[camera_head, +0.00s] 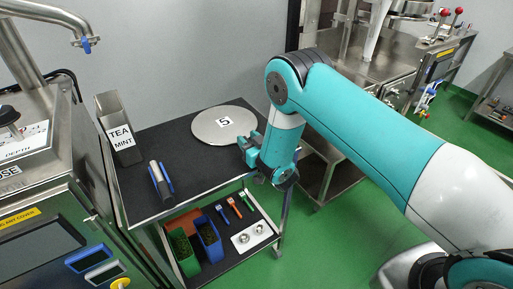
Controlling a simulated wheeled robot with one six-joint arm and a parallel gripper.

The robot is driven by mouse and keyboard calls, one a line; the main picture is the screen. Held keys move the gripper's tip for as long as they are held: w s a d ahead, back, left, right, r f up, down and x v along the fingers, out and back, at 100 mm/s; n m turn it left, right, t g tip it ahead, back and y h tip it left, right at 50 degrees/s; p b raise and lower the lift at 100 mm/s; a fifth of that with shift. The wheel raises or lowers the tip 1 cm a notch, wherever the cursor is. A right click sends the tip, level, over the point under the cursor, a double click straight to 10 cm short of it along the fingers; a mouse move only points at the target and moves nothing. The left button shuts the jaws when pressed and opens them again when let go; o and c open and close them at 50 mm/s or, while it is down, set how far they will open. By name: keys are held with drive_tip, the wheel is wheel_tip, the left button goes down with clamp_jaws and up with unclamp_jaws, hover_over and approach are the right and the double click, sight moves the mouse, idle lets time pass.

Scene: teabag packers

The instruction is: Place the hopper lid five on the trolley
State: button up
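Hopper lid five is a round grey metal disc (206,131) with a white label marked 5. It appears flat on the black top of the trolley (190,172), toward the back right. My gripper (246,147) is at the lid's near right edge, by the trolley's right side. Its fingers are small and partly merged with the wrist in this view. I cannot tell whether they touch the lid or how far apart they are.
A metal TEA MINT container (119,133) stands at the trolley's back left. A blue-and-silver tool (160,182) lies near the front. The lower shelf holds a green bin (183,254), a blue bin (208,240) and small tools. Machines stand left and right.

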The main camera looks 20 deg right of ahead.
drive_tip(key=b+v, duration=0.4)
drive_tip(key=v, duration=0.7)
drive_tip(key=s+a+r+m+g+h, duration=0.1)
drive_tip(key=s+a+r+m+g, duration=0.2)
drive_tip(key=r+g, duration=0.65)
drive_tip(key=s+r+n+g, duration=0.3)
drive_tip(key=s+r, duration=0.3)
drive_tip(key=s, duration=0.6)
drive_tip(key=s+r+n+g, duration=0.3)
drive_tip(key=s+r, duration=0.3)
drive_tip(key=s, duration=0.7)
drive_tip(key=shift+n+g, duration=0.3)
drive_tip(key=shift+g, duration=0.55)
drive_tip(key=shift+d, duration=0.1)
